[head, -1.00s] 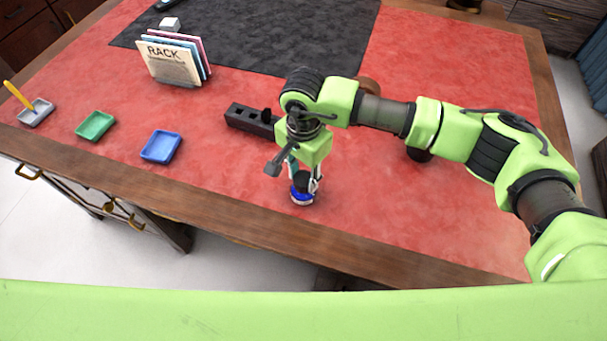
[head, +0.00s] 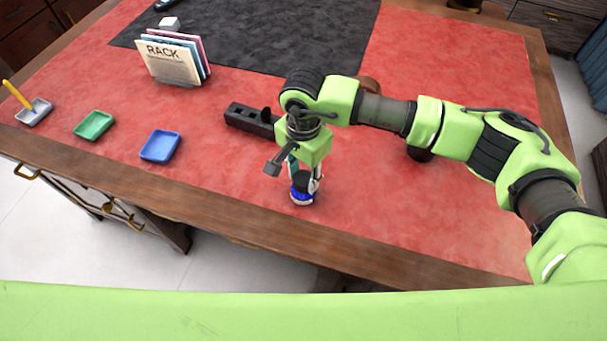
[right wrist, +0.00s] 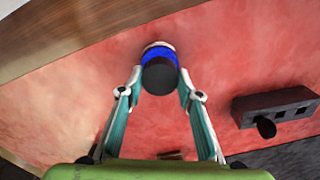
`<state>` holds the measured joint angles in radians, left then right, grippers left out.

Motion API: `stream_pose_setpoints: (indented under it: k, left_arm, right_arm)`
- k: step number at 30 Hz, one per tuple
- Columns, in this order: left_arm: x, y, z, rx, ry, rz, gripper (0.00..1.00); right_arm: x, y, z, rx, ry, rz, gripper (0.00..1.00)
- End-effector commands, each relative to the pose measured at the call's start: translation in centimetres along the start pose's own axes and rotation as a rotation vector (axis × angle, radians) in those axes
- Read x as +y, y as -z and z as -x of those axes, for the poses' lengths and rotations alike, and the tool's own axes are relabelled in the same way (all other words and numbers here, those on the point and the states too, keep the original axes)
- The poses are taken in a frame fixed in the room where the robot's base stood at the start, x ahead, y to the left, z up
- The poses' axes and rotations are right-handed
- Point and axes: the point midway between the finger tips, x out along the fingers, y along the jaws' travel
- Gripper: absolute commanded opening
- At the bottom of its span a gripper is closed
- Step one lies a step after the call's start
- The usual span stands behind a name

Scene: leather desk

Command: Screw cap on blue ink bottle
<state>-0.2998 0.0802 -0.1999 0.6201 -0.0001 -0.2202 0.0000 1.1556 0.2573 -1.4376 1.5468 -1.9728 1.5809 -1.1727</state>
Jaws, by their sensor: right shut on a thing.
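The blue ink bottle (head: 302,198) stands upright on the red leather near the front edge of the desk; its blue body and pale rim also show in the right wrist view (right wrist: 158,53). A dark round cap (right wrist: 160,77) sits at the top of the bottle, lined up with it. My right gripper (head: 304,184) points down over the bottle. In the right wrist view its fingertips (right wrist: 160,81) are on either side of the cap, shut on it. Whether the threads are engaged cannot be seen. My left gripper is not in view.
A black block with square holes (head: 240,118) lies just behind and left of the bottle. Blue (head: 160,146), green (head: 94,125) and grey (head: 35,112) trays stand to the left. A card rack (head: 170,63) stands farther back. The leather right of the bottle is clear.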

Motion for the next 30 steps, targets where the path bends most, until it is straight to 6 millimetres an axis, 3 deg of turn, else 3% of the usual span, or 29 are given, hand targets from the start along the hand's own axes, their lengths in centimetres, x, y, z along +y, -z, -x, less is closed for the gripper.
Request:
stream_pose_setpoints:
  k: [9, 10, 12, 23, 30]
  left_arm:
    - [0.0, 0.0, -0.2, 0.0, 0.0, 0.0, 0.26]
    - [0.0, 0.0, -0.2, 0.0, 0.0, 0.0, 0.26]
    - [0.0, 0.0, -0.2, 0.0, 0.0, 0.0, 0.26]
    - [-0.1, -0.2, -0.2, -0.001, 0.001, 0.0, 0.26]
    - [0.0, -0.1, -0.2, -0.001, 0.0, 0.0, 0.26]
  right_arm:
    - [0.0, 0.0, 0.0, 0.0, 0.0, 0.0, 0.22]
    - [0.0, 0.0, 0.0, 0.0, 0.0, 0.0, 0.4]
    - [0.0, 0.0, 0.0, 0.0, 0.0, 0.0, 0.52]
    - [0.0, 0.0, 0.2, 0.001, 0.001, 0.0, 0.52]
    - [-0.1, 0.1, 3.8, 0.003, 0.006, 0.001, 0.52]
